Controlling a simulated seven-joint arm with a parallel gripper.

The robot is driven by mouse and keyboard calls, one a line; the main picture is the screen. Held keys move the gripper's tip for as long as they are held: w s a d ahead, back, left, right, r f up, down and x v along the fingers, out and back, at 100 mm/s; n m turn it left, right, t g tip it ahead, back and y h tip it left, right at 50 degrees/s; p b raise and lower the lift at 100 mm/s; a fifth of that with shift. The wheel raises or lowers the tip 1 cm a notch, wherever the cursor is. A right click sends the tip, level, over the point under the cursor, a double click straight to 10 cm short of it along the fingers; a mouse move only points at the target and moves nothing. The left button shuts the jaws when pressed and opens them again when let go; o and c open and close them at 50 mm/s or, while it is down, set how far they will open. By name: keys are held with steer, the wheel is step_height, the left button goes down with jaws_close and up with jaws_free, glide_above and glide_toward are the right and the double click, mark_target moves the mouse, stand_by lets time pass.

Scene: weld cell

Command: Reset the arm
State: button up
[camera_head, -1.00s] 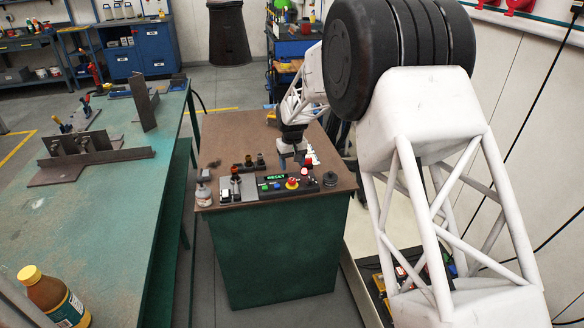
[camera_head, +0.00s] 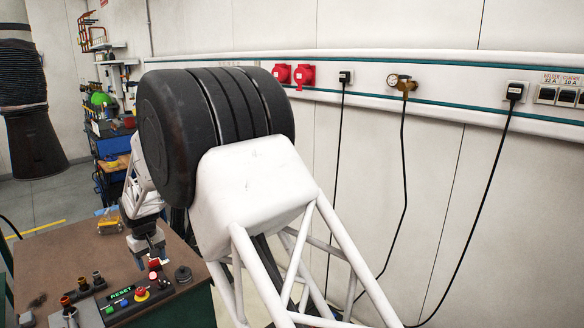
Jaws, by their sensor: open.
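My arm fills the middle of the view and reaches down to the bench at the lower left. My gripper (camera_head: 151,258) is small and partly blurred, open, above the far side of a dark control panel (camera_head: 116,307) on the brown bench top (camera_head: 105,262). The panel has a lit green RESET display (camera_head: 121,294), a green button (camera_head: 109,310), a blue button (camera_head: 124,303) and a red mushroom button on yellow (camera_head: 141,294). A red-topped part (camera_head: 154,275) stands just below the gripper. I cannot tell whether the gripper touches anything.
A wall rail (camera_head: 440,99) carries red sockets (camera_head: 303,75), a gauge (camera_head: 402,82) and hanging black cables. A cluttered shelf cart (camera_head: 110,160) stands behind the bench.

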steer(key=s+d+r+m, duration=0.1)
steer(key=s+d+r, duration=0.1)
steer(key=d+r, duration=0.6)
steer(key=s+d+r+m, duration=0.1)
steer(key=s+d+r, duration=0.15)
steer(key=d, duration=0.95)
steer(key=s+d+r+m, duration=0.1)
steer(key=d+r+m, duration=0.1)
steer(key=d+r, duration=0.65)
steer(key=s+d+r+m+t, duration=0.1)
steer(key=s+d, duration=0.5)
steer(key=d, duration=0.3)
steer(key=s+d+r+m, duration=0.1)
steer(key=s+d, duration=0.4)
steer(key=d, duration=0.4)
steer(key=s+d+f+m, duration=0.1)
steer(key=s+d+m, duration=0.1)
steer(key=s+d, duration=0.6)
steer(key=s+d+f+m+t, duration=0.1)
steer(key=s+d, duration=0.7)
steer(key=s, duration=0.8)
steer(key=shift+s+d+f+m, duration=0.2)
steer(key=shift+f+m, duration=0.35)
steer(key=shift+m, duration=0.05)
steer(key=shift+c, duration=0.3)
